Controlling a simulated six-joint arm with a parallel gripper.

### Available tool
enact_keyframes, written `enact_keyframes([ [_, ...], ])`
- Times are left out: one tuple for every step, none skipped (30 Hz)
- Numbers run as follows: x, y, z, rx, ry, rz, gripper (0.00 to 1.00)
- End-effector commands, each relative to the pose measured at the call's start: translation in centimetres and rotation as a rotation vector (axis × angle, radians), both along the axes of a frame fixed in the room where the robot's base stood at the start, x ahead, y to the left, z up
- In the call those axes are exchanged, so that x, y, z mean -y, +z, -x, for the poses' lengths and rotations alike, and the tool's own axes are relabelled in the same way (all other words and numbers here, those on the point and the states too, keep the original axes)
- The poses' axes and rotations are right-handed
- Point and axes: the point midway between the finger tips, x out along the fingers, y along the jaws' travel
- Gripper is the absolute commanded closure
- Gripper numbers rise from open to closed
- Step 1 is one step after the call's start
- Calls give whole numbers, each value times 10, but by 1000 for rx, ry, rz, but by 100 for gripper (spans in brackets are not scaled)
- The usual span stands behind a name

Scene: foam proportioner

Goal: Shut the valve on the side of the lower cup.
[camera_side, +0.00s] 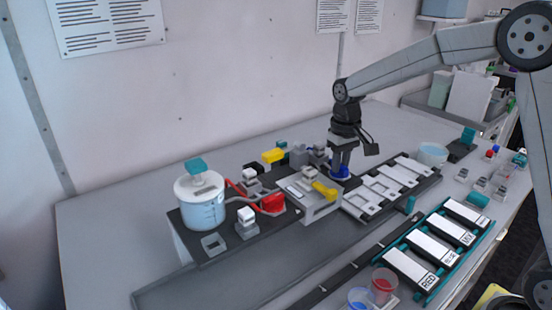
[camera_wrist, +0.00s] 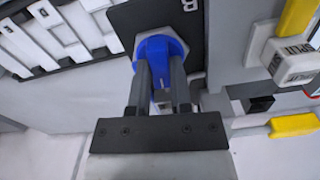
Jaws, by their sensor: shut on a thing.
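My gripper (camera_side: 340,163) points down at the back of the bench. In the wrist view its two fingers (camera_wrist: 160,78) are shut on a blue knob (camera_wrist: 158,46) with a round base and a raised grip. The knob sits on a dark plate with a white mark. In the side view the blue knob (camera_side: 339,173) shows just below the fingers. The fingers hide part of its grip. I cannot tell for sure which vessel is the lower cup, or whether this knob is its valve.
A white-lidded container (camera_side: 201,205) of pale blue liquid stands at left, near a red part (camera_side: 272,203). A yellow handle (camera_side: 325,190) is close to my gripper. White slotted trays (camera_side: 380,187) lie to its right. Blue (camera_side: 360,299) and red (camera_side: 383,285) cups stand in front.

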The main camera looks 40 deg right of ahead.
Motion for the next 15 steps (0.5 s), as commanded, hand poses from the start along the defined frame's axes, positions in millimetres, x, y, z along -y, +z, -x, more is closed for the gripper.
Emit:
enact_keyframes([
  [0,1,-1,3,28,0,100],
  [0,1,-1,3,45,0,100],
  [0,1,-1,3,65,0,100],
  [0,1,-1,3,77,0,100],
  [0,1,-1,3,89,0,100],
  [0,1,-1,3,102,0,100],
  [0,1,-1,3,111,0,100],
  [0,1,-1,3,119,0,100],
  [0,1,-1,3,127,0,100],
  [0,1,-1,3,131,0,100],
  [0,1,-1,3,135,0,100],
  [0,1,-1,3,139,0,100],
  [0,1,-1,3,141,0,100],
  [0,1,-1,3,142,0,100],
  [0,1,-1,3,143,0,100],
])
